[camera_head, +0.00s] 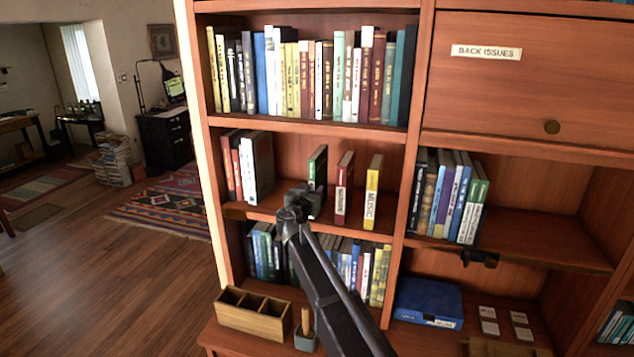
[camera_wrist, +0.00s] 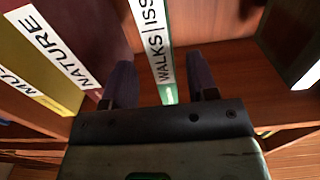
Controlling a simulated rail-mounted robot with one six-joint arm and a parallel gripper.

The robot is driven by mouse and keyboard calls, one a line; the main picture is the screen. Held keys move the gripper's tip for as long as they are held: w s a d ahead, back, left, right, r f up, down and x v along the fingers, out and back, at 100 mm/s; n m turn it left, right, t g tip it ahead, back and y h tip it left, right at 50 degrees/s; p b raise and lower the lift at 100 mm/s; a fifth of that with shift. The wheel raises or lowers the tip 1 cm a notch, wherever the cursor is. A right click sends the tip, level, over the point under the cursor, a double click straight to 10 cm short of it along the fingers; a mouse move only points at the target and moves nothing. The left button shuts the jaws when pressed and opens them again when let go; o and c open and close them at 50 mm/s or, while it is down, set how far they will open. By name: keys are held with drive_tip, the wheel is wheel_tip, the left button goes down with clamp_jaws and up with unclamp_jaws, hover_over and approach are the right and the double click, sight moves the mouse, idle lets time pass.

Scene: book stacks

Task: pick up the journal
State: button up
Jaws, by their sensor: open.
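The journal, a slim green volume with a white spine label reading "WALKS | ISS…" (camera_wrist: 155,45), stands upright on the middle shelf. In the head view, the journal (camera_head: 317,165) is partly hidden low down by my gripper (camera_head: 300,200). In the wrist view, my gripper (camera_wrist: 161,75) is open, with one finger on each side of the journal's spine. The journal lies between the fingers with a gap on both sides. I cannot tell how deep the fingers reach along it.
A dark red book labelled NATURE (camera_wrist: 70,55) and a yellow book labelled MUSIC (camera_head: 372,192) stand on one side, with gaps between them. A row of books (camera_head: 248,168) stands at the shelf's left. Full rows sit above and below. A wooden box (camera_head: 252,313) rests on the lower ledge.

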sight(319, 181)
drive_tip(key=x, duration=0.5)
drive_tip(key=shift+w+a+r, duration=0.1)
drive_tip(key=shift+w+r, duration=0.05)
drive_tip(key=shift+w, duration=0.15)
drive_tip(key=shift+s, duration=0.15)
clamp_jaws()
